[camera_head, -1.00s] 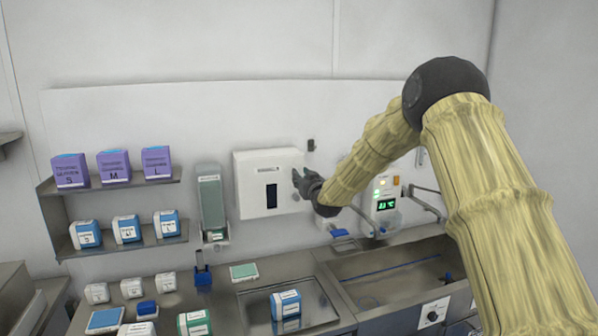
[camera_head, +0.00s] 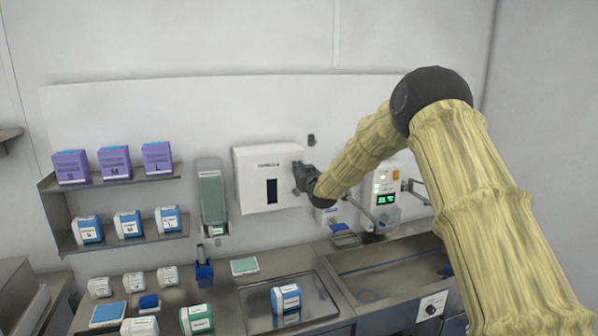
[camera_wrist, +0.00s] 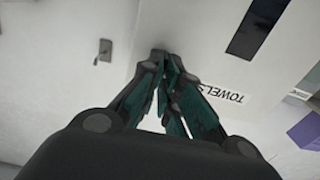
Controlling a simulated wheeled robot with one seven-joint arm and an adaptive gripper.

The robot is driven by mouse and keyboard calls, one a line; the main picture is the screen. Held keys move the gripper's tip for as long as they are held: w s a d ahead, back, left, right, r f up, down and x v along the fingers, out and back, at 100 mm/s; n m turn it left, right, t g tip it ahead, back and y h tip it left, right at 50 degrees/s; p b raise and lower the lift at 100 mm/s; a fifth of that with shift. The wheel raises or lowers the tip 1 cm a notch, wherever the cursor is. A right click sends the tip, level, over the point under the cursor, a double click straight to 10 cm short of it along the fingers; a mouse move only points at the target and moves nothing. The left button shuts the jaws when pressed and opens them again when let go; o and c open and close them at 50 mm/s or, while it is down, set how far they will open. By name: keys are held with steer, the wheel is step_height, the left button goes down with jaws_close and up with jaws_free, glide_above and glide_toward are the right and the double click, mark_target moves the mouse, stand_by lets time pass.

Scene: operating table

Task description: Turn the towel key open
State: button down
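The white towel dispenser (camera_head: 255,190) hangs on the wall, with a dark window in its front and a label near its top. In the wrist view its front (camera_wrist: 190,40) shows the word TOWELS upside down. My gripper (camera_head: 299,172) is at the dispenser's upper right edge. In the wrist view its fingers (camera_wrist: 165,60) converge and their tips are nearly together at the dispenser. I see no key clearly; the fingertips hide that spot, and I cannot tell whether they hold one.
A small grey fitting (camera_wrist: 104,50) is on the wall beside the dispenser. A soap dispenser (camera_head: 212,195) hangs to the left. Shelves (camera_head: 122,240) with boxes are at left; a sink (camera_head: 385,270) is below right.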

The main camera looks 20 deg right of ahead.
steer(key=shift+f+n+b, duration=0.15)
steer(key=shift+n+b, duration=0.15)
steer(key=shift+b, duration=0.3)
steer(key=n+b, duration=0.4)
steer(key=b, duration=0.2)
steer(key=n+b, duration=0.4)
steer(key=b, duration=0.2)
steer(key=a+f+n+b, duration=0.1)
steer(key=n+b, duration=0.3)
steer(key=b, duration=0.2)
steer(key=shift+n, duration=0.3)
steer(key=n+b, duration=0.4)
steer(key=shift+n+b, duration=0.3)
steer(key=shift+b, duration=0.05)
steer(key=c, duration=1.6)
jaws_free()
steer(key=shift+a, duration=0.1)
steer(key=shift+c, duration=0.2)
